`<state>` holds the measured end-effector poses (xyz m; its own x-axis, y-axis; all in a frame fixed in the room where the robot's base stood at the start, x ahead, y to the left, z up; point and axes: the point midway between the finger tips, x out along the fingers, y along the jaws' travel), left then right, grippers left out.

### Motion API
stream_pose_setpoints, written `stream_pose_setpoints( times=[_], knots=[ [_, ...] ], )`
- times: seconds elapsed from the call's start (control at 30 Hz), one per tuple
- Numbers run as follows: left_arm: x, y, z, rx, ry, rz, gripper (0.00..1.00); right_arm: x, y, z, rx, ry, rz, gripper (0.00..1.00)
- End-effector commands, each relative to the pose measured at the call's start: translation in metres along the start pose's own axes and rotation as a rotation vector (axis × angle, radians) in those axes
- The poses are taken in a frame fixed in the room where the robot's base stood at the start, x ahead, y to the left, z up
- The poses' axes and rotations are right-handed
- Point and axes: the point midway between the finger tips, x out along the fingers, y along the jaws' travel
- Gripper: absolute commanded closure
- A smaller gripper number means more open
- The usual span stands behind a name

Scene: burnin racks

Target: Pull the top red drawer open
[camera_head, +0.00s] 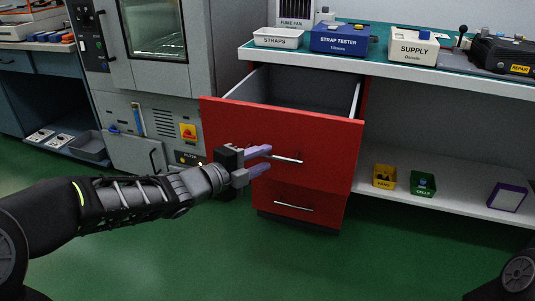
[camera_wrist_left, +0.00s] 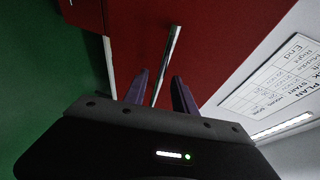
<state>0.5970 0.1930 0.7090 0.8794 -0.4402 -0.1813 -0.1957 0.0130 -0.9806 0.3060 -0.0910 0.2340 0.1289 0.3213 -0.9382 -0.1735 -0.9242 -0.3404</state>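The top red drawer (camera_head: 240,130) stands well open; its grey inside and pale side walls show above the red front. Its silver bar handle (camera_head: 287,159) is in the middle of the front. My left gripper (camera_head: 262,160) is at the left end of this handle, its two purple fingers apart. In the left wrist view the handle (camera_wrist_left: 171,50) runs between the separated fingers (camera_wrist_left: 160,92), with gaps on both sides; no firm grip shows. A lower red drawer (camera_head: 320,212) with its own silver handle is shut. My right gripper is out of view.
The bench top (camera_head: 375,62) above holds a straps tray (camera_head: 278,38), a blue strap tester (camera_head: 338,40) and a supply box (camera_head: 413,48). Small bins (camera_head: 384,177) stand on the lower shelf at right. A grey oven cabinet (camera_head: 150,100) stands left. Green floor in front is clear.

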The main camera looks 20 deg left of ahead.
Motion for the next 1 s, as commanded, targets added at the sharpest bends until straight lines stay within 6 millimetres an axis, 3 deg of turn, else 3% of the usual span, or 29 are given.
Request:
stream_pose_setpoints(
  times=[0.2, 0.33, 0.87, 1.0],
  knots=[
    [-0.037, -0.003, 0.000, 0.000, -0.002, 0.000, 0.68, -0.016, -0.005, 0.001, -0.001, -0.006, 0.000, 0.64],
    [-0.049, -0.001, 0.000, 0.000, -0.001, 0.001, 0.68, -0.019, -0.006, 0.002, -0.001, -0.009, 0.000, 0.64],
    [-0.050, 0.000, 0.000, -0.009, 0.000, 0.001, 0.68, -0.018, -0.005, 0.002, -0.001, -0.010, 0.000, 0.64],
    [-0.050, 0.001, 0.005, -0.122, -0.023, 0.002, 0.68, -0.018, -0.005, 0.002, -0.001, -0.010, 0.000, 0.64]
  ],
)
